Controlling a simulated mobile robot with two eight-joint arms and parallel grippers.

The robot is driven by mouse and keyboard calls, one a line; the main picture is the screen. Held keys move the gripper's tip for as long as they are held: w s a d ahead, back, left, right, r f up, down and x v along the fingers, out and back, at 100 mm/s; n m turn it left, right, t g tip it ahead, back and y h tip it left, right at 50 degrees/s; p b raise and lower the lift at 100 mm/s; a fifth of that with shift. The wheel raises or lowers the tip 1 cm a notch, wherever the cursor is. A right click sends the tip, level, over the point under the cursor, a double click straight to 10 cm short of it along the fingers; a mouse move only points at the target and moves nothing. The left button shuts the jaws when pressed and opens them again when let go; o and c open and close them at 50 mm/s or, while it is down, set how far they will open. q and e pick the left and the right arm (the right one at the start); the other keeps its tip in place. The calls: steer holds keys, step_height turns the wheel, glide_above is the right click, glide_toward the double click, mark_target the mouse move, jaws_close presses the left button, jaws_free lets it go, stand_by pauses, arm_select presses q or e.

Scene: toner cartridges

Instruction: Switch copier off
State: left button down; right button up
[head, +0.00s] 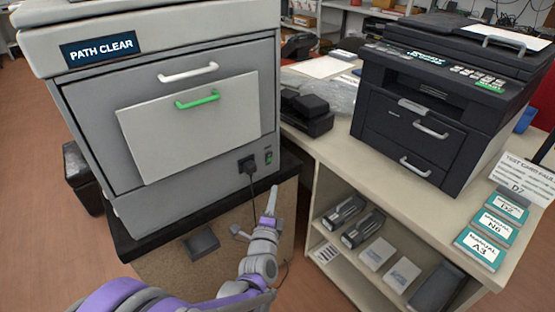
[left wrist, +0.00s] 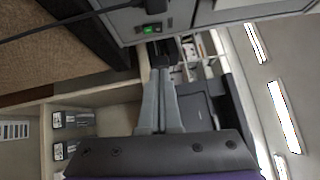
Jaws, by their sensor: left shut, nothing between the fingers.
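The large grey copier (head: 90,110) stands at the left on a dark-topped stand, with a sign reading PATH CLEAR (head: 97,49). A small switch with a green part (head: 268,158) is low on the right of its front, beside a black plug and cord (head: 247,165). The switch glows green in the left wrist view (left wrist: 151,29). My left gripper (head: 273,192) is shut and empty, below the switch and apart from it. In the left wrist view its fingertips (left wrist: 162,72) point toward the copier's lower edge. My right gripper is out of view.
A black printer (head: 415,125) stands on the pale table (head: 345,155) at the right. Manuals (head: 482,248) lie at the table's front right. Toner cartridges (head: 343,212) and boxes fill the shelf below. The plug's cord hangs close to my left gripper.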

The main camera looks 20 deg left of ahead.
arm_select(q)
steer(key=shift+s, duration=0.15)
steer(key=b, duration=0.1)
glide_toward(269, 157)
steer(key=w+d, duration=0.3)
steer(key=w, duration=0.1)
steer(key=w+a, duration=0.1)
steer(key=w+a+r, duration=0.1)
steer(key=shift+w+a, duration=0.4)
steer(key=shift+r, duration=0.1)
